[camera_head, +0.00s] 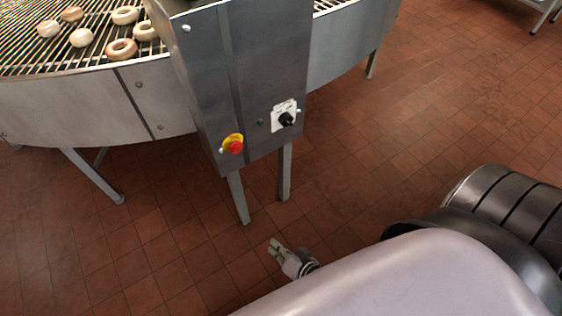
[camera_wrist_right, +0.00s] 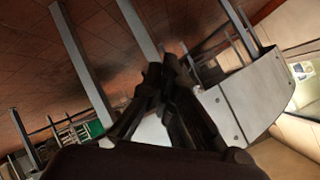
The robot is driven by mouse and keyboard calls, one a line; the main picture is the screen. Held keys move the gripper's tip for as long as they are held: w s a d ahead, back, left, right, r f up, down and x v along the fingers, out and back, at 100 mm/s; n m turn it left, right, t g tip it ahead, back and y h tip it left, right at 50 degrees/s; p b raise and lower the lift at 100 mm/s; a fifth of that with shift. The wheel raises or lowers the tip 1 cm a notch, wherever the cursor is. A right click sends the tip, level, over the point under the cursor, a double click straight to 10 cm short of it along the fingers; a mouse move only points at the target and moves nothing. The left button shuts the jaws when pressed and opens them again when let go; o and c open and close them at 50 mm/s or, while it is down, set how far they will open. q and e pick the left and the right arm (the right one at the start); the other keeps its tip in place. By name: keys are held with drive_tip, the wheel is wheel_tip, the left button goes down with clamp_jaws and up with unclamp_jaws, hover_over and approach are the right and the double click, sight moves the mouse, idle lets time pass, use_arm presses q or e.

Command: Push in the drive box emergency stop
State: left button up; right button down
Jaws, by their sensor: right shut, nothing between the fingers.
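The drive box (camera_head: 247,75) is a grey metal cabinet on legs at the upper middle of the head view. Its emergency stop (camera_head: 235,147) is a red button on a yellow base, low on the left of the front face. My right gripper (camera_head: 273,244) shows below the box in the head view, in front of its legs and apart from the button. In the right wrist view the gripper (camera_wrist_right: 165,72) has its dark fingers together, with nothing between them. The emergency stop cannot be made out in the wrist view. My left gripper is not in view.
A black rotary switch (camera_head: 287,118) on a white plate sits right of the button. A curved conveyor (camera_head: 95,108) carrying several doughnuts runs behind the box, on legs. The tiled floor (camera_head: 400,120) to the right is clear.

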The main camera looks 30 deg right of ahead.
drive_tip(key=shift+s+d+f+n+g+p, duration=0.15)
drive_tip(key=shift+s+f+n+g+p, duration=0.4)
drive_tip(key=shift+s+f, duration=0.85)
drive_tip(key=shift+w+f, duration=0.1)
